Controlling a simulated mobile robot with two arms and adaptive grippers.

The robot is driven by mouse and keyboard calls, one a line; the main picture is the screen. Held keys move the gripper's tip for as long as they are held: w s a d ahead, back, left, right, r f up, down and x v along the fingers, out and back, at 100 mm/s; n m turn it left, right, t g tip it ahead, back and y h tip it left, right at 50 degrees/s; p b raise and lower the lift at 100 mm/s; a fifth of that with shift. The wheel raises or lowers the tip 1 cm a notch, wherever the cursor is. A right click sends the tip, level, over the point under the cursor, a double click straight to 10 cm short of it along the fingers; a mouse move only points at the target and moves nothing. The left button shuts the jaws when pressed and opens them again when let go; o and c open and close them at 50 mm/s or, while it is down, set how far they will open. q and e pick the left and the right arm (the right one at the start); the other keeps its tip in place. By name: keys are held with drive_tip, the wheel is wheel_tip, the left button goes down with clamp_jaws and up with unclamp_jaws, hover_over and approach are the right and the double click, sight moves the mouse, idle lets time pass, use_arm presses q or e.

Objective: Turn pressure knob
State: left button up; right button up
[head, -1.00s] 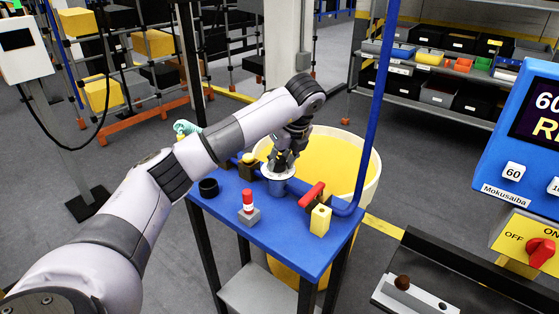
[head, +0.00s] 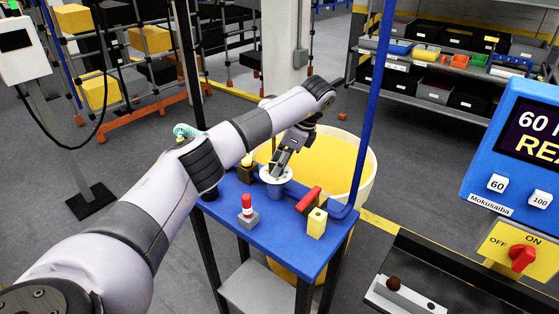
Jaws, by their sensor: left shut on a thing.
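A round pressure fitting with a white, dial-like face (head: 276,176) stands on the blue table (head: 283,234). My left gripper (head: 280,166) comes down on it at a slant from the upper right. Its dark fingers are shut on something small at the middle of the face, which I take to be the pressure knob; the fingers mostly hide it. My right gripper is not in view.
A red lever (head: 308,199), a yellow block (head: 317,223) and a red-and-white knob (head: 247,206) on a grey block surround the fitting closely. A blue upright pole (head: 375,110) rises at right. A yellow-filled tub (head: 335,165) stands behind. A control panel (head: 520,150) is at far right.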

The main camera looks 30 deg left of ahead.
use_arm(q)
drive_tip(key=shift+w+r+n, duration=0.1)
drive_tip(key=shift+n, duration=0.2)
drive_tip(key=o, duration=1.2)
drive_tip(key=shift+c, duration=0.2)
drive_tip(key=v, duration=1.1)
drive_tip(key=shift+r, duration=0.4)
drive_tip(key=shift+d, duration=0.1)
